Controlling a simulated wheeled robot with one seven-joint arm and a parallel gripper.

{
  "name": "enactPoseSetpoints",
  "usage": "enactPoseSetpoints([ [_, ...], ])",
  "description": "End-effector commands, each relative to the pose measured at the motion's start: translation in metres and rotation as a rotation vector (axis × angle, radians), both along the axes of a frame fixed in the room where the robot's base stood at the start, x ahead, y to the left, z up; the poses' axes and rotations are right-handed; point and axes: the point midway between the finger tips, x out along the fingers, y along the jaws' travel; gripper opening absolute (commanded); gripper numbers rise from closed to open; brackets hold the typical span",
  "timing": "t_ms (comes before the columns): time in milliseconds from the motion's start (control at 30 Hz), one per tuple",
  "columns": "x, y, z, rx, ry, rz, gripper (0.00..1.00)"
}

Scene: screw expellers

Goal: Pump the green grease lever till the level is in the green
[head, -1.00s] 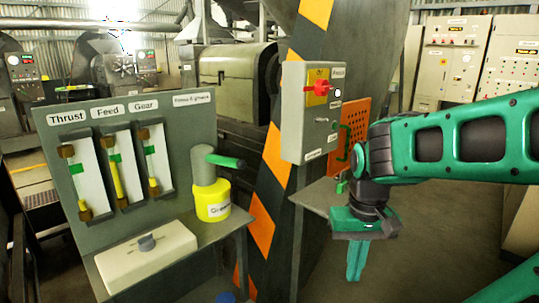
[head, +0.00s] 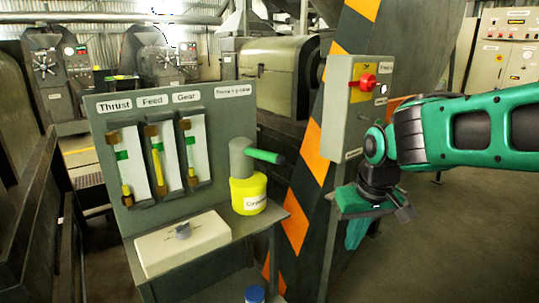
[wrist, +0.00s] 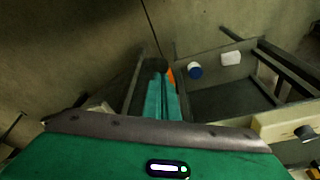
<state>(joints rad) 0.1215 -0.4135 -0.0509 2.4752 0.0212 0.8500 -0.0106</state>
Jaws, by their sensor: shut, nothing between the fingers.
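The green grease lever (head: 265,156) sticks out to the right from the grey pump head on top of the yellow grease pot (head: 248,194). The pot stands on the bench shelf. Behind it a panel carries three sight gauges labelled Thrust (head: 122,171), Feed (head: 158,162) and Gear (head: 190,154). Each has a green band; the Feed tube shows a tall yellow column, and the exact levels are too small to read. My gripper (head: 356,236) points down, shut and empty, to the right of the lever and apart from it. In the wrist view its fingers (wrist: 161,100) are together.
A white box with a grey knob (head: 183,231) sits on the shelf front. A striped post (head: 311,180) and a switch box with a red knob (head: 368,81) stand between bench and arm. A blue-capped item (head: 254,294) is below the shelf.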

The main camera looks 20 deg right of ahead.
Motion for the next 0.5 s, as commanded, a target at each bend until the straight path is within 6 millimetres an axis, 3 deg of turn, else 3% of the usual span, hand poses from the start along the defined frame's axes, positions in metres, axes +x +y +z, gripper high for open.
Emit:
enactPoseSetpoints([
  [33,0.021,0.019,0.006,-0.001,-0.026,0.070,0.00],
  [200,0.075,0.085,0.033,0.027,-0.074,0.277,0.00],
  [400,0.122,0.152,0.082,0.082,-0.013,0.526,0.00],
  [500,0.138,0.171,0.112,0.098,0.043,0.660,0.00],
])
